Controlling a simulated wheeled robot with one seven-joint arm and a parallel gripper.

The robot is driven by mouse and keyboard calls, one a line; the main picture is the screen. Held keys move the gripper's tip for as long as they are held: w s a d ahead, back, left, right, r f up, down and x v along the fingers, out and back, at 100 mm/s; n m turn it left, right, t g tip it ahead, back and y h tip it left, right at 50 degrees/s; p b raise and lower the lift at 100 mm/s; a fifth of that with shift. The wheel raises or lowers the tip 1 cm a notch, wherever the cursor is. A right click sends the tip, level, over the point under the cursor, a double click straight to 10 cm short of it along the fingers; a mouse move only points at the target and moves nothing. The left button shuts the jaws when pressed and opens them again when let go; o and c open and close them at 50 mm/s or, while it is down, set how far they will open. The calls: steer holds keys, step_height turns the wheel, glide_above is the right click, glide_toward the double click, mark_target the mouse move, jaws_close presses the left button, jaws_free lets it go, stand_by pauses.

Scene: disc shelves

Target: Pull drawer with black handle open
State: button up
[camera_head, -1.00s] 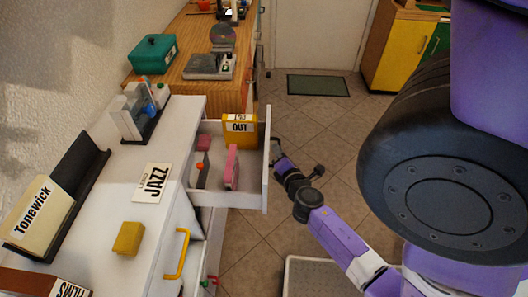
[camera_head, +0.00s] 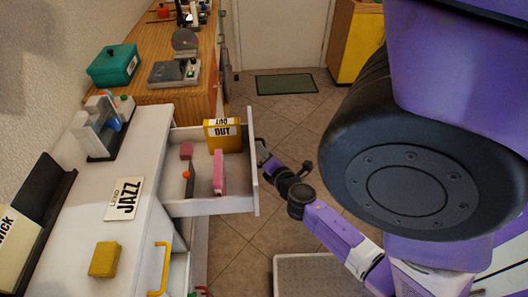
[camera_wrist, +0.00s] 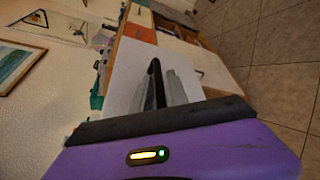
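The white drawer (camera_head: 206,205) stands well out from the white cabinet (camera_head: 146,165) in the head view. Its front panel is seen nearly edge-on. A small dark piece, apparently the black handle (camera_head: 259,143), shows at the outer face of that panel. My gripper (camera_head: 263,158) is right at this outer face, at the handle. In the wrist view, a black bar (camera_wrist: 156,84) stands against a white panel, with grey shapes beside it. I cannot tell whether the fingers are shut on the handle, since the contact is mostly hidden.
The drawer holds a yellow box (camera_head: 222,138) marked OUT and pink items (camera_head: 219,172). A yellow handle (camera_head: 159,268) juts from the cabinet below. A yellow block (camera_head: 104,259) and JAZZ card (camera_head: 124,198) lie on top. Tiled floor (camera_head: 285,125) is clear beyond my arm.

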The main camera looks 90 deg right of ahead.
steer(key=b+v, duration=0.2)
steer(key=v, duration=0.5)
steer(key=shift+s+a, duration=0.15)
steer(key=shift+a, duration=0.2)
stand_by(0.6)
